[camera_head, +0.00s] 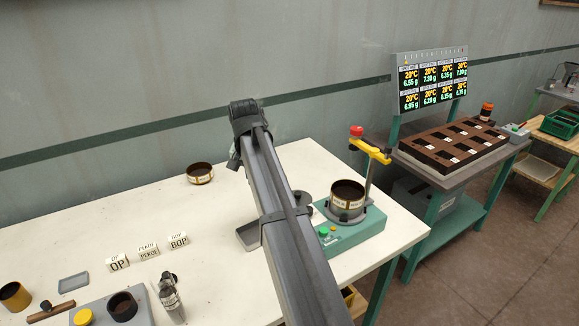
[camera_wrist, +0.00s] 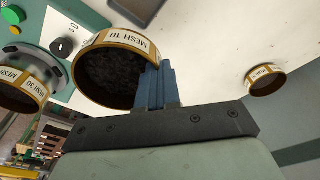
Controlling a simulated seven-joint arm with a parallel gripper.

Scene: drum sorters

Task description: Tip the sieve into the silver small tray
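In the wrist view, the fingers of my gripper (camera_wrist: 158,85) are closed together at the rim of a round brass-coloured sieve (camera_wrist: 92,45) labelled MESH 10. Dark, loose-looking material shows inside it. In the head view my arm hides the gripper and this sieve. A small grey tray (camera_head: 73,283) lies flat at the left of the white table. A darker grey tray (camera_head: 247,236) sits partly behind my arm, and a dark tray edge (camera_wrist: 137,8) shows at the top of the wrist view. I cannot tell which is the silver small tray.
Another sieve (camera_head: 347,194) sits on the green machine (camera_head: 350,238), with a red-topped post beside it. A further sieve (camera_head: 199,173) stands at the table's back. White label blocks (camera_head: 148,250) and a spray bottle (camera_head: 171,298) stand at front left. The table's left back is clear.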

